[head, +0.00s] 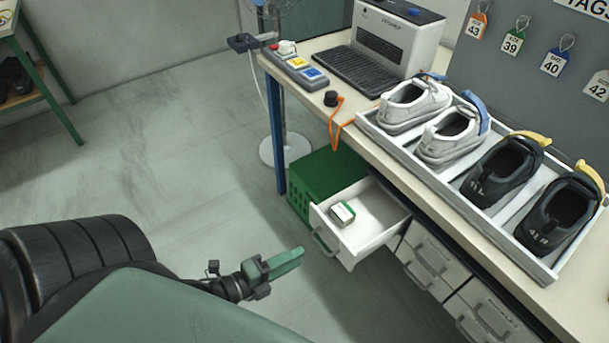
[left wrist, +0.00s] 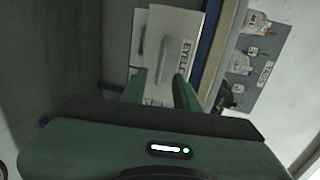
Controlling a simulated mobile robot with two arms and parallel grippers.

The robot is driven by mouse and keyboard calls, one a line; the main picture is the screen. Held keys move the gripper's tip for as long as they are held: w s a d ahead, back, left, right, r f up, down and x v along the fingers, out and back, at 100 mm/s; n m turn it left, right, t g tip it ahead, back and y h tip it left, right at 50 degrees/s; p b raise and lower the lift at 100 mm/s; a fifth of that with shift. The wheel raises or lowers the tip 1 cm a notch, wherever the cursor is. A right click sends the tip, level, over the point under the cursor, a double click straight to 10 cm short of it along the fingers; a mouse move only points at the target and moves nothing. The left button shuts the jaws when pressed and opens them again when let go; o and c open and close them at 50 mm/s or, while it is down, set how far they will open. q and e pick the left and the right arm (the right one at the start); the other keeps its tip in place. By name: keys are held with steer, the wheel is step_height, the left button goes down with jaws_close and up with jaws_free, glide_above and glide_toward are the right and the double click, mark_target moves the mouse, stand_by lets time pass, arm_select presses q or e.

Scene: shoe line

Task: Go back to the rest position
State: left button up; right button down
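My left gripper (head: 280,264) is in the lower middle of the head view, over the floor, to the left of and below the open white drawer (head: 372,238). In the left wrist view, its two green fingers (left wrist: 160,88) stand apart with nothing held between them. Beyond the fingers there is a white drawer front with a handle and a label (left wrist: 183,62) that is partly hidden. A small box with a green and white top (head: 341,213) lies in the open drawer. My right gripper is not in view.
The workbench (head: 352,131) carries a white tray (head: 481,213) with two white and two black shoes, and a grey machine (head: 392,42). A green crate (head: 322,172) and a fan stand (head: 284,150) are beneath and beside it.

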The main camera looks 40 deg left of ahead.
arm_select(q)
steer(key=shift+s+a+r, duration=0.1)
steer(key=shift+s, duration=0.2)
stand_by(0.4)
steer(key=s+a+f+n+g+y, duration=0.1)
steer(key=s+f+n+g+y, duration=0.4)
steer(key=f, duration=0.8)
steer(key=s+a+f+n+g, duration=0.1)
steer(key=s+f+n, duration=0.45)
steer(key=f, duration=0.85)
steer(key=s+d+f+n+g, duration=0.4)
steer(key=s+f+n+g, duration=0.3)
steer(key=s+f, duration=0.5)
steer(key=s+n, duration=0.2)
steer(key=s, duration=0.1)
steer(key=shift+g, duration=0.3)
